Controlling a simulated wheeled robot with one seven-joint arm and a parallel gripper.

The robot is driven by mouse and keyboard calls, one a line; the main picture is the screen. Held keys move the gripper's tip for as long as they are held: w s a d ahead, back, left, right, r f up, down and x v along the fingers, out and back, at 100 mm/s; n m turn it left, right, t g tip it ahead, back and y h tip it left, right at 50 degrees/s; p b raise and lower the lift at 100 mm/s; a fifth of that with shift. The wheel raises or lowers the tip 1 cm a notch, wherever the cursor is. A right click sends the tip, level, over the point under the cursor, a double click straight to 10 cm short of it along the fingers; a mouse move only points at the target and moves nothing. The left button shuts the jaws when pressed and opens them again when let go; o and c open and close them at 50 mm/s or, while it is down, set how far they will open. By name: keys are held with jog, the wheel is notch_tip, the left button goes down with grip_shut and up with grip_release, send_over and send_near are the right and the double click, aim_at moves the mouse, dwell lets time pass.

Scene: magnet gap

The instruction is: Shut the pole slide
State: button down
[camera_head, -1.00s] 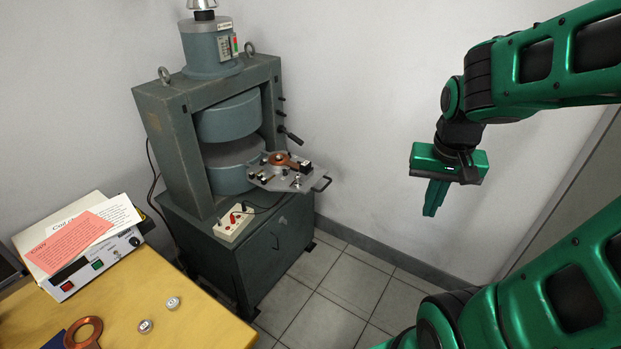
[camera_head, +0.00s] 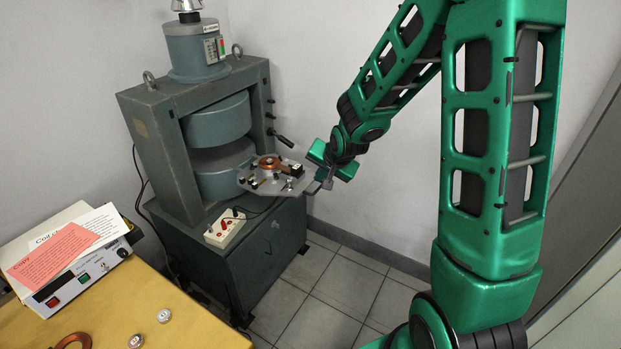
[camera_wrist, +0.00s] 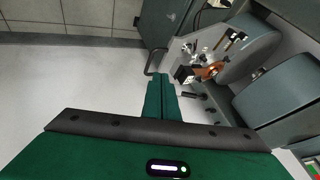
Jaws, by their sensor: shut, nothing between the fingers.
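The pole slide (camera_head: 262,186) is a grey plate bearing a copper ring coil (camera_head: 268,163) and small fittings. It sticks out to the right from between the magnet's round poles (camera_head: 222,165). A dark bar handle (camera_head: 317,187) is at its outer end. My gripper (camera_head: 324,180) is at this handle end, its fingers shut and empty. In the wrist view, the shut fingertips (camera_wrist: 160,78) are beside the handle (camera_wrist: 152,62), with the plate (camera_wrist: 190,52) to the upper right. I cannot tell whether the fingers touch the handle.
The grey magnet frame (camera_head: 160,150) stands on a dark cabinet (camera_head: 255,250) by the wall. A lever (camera_head: 283,140) juts out behind the slide. A white terminal box (camera_head: 225,230) sits on the cabinet. A wooden table (camera_head: 150,290) with a power supply is at lower left. Floor to the right is clear.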

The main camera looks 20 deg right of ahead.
send_near(302, 183)
jog(key=f, duration=0.1)
jog(key=d+f, duration=0.1)
jog(key=f, duration=0.1)
jog(key=d+f, duration=0.1)
jog(key=shift+d+f, duration=0.1)
jog(key=shift+f, duration=0.1)
jog(key=shift+w+a+r, duration=0.1)
jog(key=shift+w+a, duration=0.65)
jog(key=shift+w, duration=0.2)
jog(key=shift+w+a, duration=0.4)
jog(key=shift+w, duration=0.2)
